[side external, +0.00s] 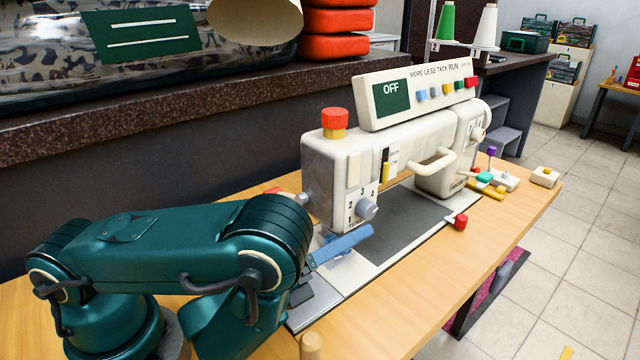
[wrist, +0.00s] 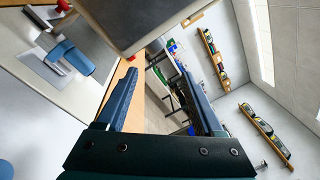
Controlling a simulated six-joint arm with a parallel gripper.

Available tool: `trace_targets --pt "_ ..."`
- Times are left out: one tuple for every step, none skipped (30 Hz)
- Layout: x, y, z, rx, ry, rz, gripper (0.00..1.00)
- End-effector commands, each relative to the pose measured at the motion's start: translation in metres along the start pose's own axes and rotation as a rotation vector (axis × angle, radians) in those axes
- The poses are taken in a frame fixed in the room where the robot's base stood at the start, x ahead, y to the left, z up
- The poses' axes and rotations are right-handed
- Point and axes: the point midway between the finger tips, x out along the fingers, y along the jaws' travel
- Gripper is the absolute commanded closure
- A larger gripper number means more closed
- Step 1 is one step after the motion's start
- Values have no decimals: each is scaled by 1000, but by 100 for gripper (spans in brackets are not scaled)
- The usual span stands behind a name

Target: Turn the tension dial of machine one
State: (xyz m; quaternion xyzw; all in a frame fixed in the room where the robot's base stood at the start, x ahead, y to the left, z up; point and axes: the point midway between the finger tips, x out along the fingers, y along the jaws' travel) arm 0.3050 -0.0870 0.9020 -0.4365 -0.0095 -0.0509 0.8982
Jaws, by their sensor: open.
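The white sewing machine (side external: 400,150) stands on the wooden table. Its tension dial (side external: 367,209) is a small grey knob on the front of the head, beside a plate with numbers. My gripper (wrist: 157,76) is open and empty in the wrist view, with two blue fingers apart. In the side view, my arm's end is low and left of the dial, apart from it. A blue bar (side external: 342,245) shows just below the dial; I cannot tell whether it is a finger or a machine part. I cannot make out the dial in the wrist view.
A red knob on a yellow base (side external: 334,123) tops the machine head. A sign panel reading OFF (side external: 391,97) stands above it. A red-tipped lever (side external: 459,222) and small coloured parts (side external: 489,186) lie to the right.

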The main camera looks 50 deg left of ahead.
Motion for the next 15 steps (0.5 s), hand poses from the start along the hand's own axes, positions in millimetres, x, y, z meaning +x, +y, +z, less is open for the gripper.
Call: trace_targets --pt "0 -1 -3 81 11 -5 31" --pt "0 -2 -4 135 17 -8 31" --pt "1 -2 -6 209 24 -12 31" --pt "1 -3 -7 264 28 -14 31" --pt "1 -3 -7 318 29 -16 31" --pt "2 -3 -8 392 29 -18 31" --pt "2 -3 -8 447 29 -19 31" --pt "2 -3 -8 501 28 -19 31" --pt "3 -3 -8 573 26 -20 31" --pt "4 -3 -7 627 25 -21 31" --pt "4 -3 -7 680 24 -22 31" --pt "4 -3 -7 751 23 -22 31" --pt "5 -3 -7 804 22 -23 31" --pt "5 -3 -7 856 21 -23 31" --pt "6 -3 -7 927 19 -24 31"
